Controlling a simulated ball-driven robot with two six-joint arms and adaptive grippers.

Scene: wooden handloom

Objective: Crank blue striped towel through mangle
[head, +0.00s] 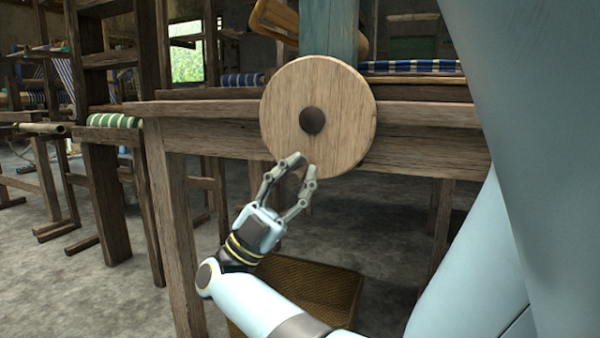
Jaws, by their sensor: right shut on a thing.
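A round wooden crank wheel (345,105) with a dark central hub (312,121) stands upright in front of the wooden frame. My right gripper (303,164) reaches up from below to the wheel's lower edge. Its fingers are spread around something there and shut on it; the held part, seemingly the wheel's handle, is hard to make out. Blue and white striped cloth (412,66) lies behind the frame's beam to the right of the wheel. More blue striped cloth (242,80) shows to the left. The wheel and post hide any link between them. My left gripper is out of view.
A long wooden beam (200,108) and a leg (172,215) belong to the frame. A brown woven box (335,287) is on the floor below my arm. Green striped cloth (113,121) hangs on another loom at left. Grey floor is open at lower left.

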